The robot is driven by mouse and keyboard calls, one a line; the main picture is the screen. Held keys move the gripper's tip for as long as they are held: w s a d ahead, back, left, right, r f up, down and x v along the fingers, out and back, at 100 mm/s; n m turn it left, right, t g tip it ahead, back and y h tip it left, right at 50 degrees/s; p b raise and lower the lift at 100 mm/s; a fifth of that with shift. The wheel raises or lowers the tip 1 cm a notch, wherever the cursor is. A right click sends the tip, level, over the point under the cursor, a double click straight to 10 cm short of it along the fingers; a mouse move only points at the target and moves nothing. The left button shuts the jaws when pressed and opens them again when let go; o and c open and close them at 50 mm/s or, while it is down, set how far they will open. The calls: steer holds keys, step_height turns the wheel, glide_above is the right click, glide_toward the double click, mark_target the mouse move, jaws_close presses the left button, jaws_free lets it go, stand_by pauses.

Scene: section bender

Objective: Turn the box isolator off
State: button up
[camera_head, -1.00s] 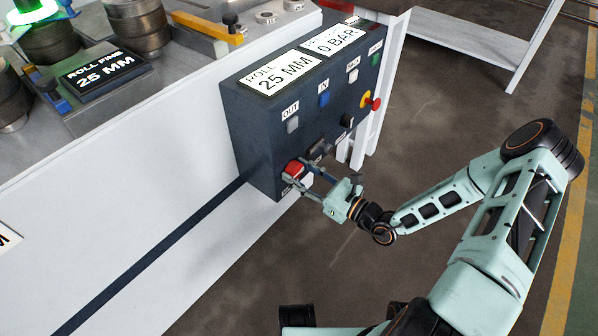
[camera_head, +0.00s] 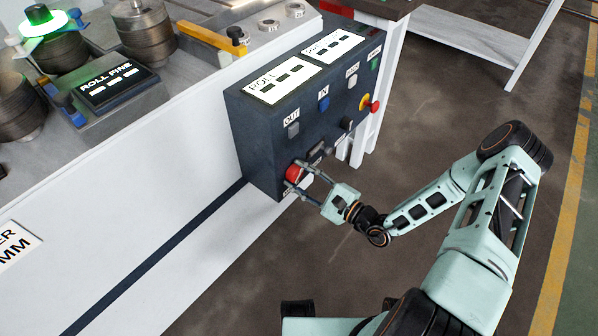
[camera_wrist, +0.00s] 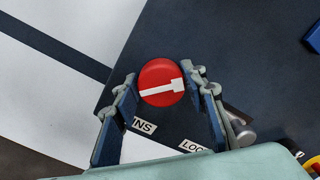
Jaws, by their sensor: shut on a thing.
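The box isolator is a round red knob (camera_head: 292,173) low on the front of the dark control box (camera_head: 262,150). In the wrist view the knob (camera_wrist: 158,72) carries a white bar mark that lies nearly level, tilted slightly up to the right. My gripper (camera_head: 298,178) is at the knob, its two fingers shut on its left and right sides; in the wrist view the fingertips (camera_wrist: 162,84) flank it. Both displays on the box top, the ROLL display (camera_head: 283,80) and the one beside it (camera_head: 333,46), show dashes. Labels below the knob are partly hidden by the fingers.
A red and yellow emergency button (camera_head: 368,104), a blue IN button (camera_head: 324,103) and a grey OUT button (camera_head: 293,130) sit on the box. The machine's white side (camera_head: 150,190) lies to the left. Open floor (camera_head: 420,110) lies to the right.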

steer(key=n+p, duration=0.2)
steer(key=n, duration=0.2)
steer(key=shift+s+n, duration=0.1)
steer(key=shift+n, duration=0.2)
steer(key=shift+f+n+p, duration=0.2)
steer(key=shift+n+p, duration=0.45)
steer(key=shift+n, duration=1.35)
steer(key=o, duration=1.2)
steer(key=shift+c, duration=0.2)
steer(key=v, duration=1.2)
